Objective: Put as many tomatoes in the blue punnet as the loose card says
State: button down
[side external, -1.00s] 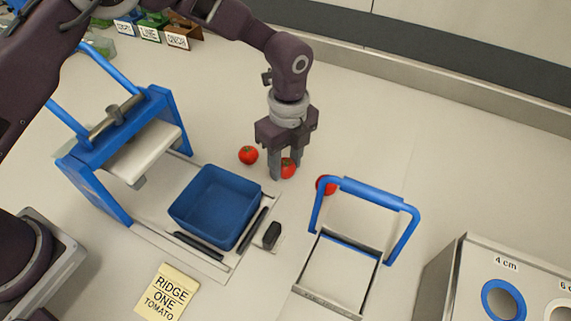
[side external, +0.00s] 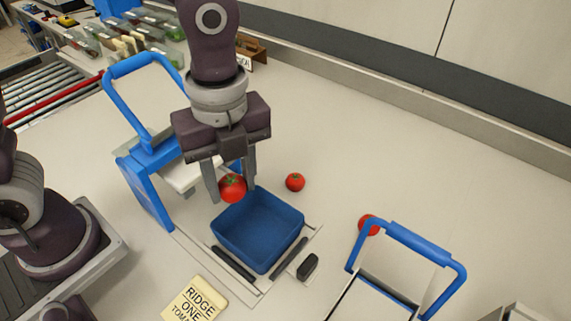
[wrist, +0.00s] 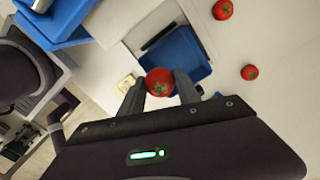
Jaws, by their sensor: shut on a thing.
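My gripper (side external: 232,188) is shut on a red tomato (side external: 232,187) and holds it above the back left part of the blue punnet (side external: 250,258). In the wrist view the held tomato (wrist: 159,82) sits between the fingers, with the punnet (wrist: 182,50) behind it. The part of the punnet floor I can see is empty. A second tomato (side external: 295,182) lies on the table behind the punnet. A third tomato (side external: 368,225) lies to the right, beside a blue handle.
A blue-framed press (side external: 147,190) stands just left of the punnet. A blue-handled frame (side external: 425,248) stands at the right. The table behind and to the right is mostly clear.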

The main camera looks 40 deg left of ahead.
jog(key=shift+s+a+f, duration=0.15)
jog(key=shift+s+a, duration=0.05)
jog(key=shift+s, duration=0.15)
jog(key=shift+f, duration=3.35)
jog(key=c, duration=0.8)
grip_release()
jog(key=shift+r, duration=3.5)
